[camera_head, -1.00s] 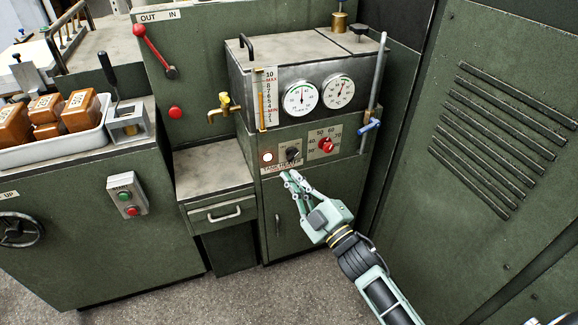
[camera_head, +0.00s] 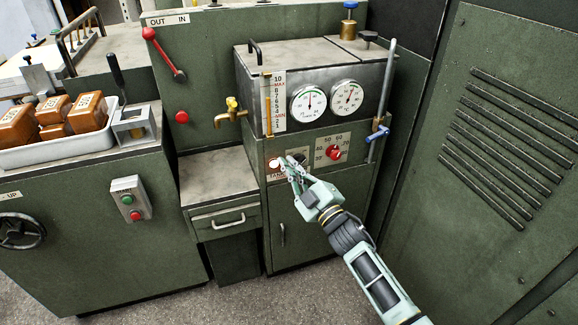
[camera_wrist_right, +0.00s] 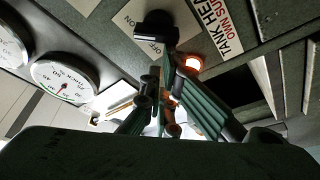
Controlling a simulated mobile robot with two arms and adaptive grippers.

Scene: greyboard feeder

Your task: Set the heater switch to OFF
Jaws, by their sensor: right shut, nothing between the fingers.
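The heater switch is a black knob (camera_head: 300,157) on a small pale plate on the green cabinet front. My right gripper (camera_head: 289,166) is shut and empty, its fingertips in front of the plate and hiding part of the switch. In the right wrist view the knob (camera_wrist_right: 156,27) sits just beyond my fingers (camera_wrist_right: 168,75), with ON and OFF lettering beside it. I cannot tell whether they touch, nor which word the knob points to. The round indicator lamp (camera_wrist_right: 193,62) glows white with an orange rim; it also shows in the head view (camera_head: 274,164). My left gripper is not in view.
A red dial knob (camera_head: 333,152) sits right of the switch, below two round gauges (camera_head: 309,101). A blue-handled valve (camera_head: 377,133) on a vertical pipe stands farther right. A brass tap (camera_head: 231,112) juts out at the left, above a shelf (camera_head: 215,175).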

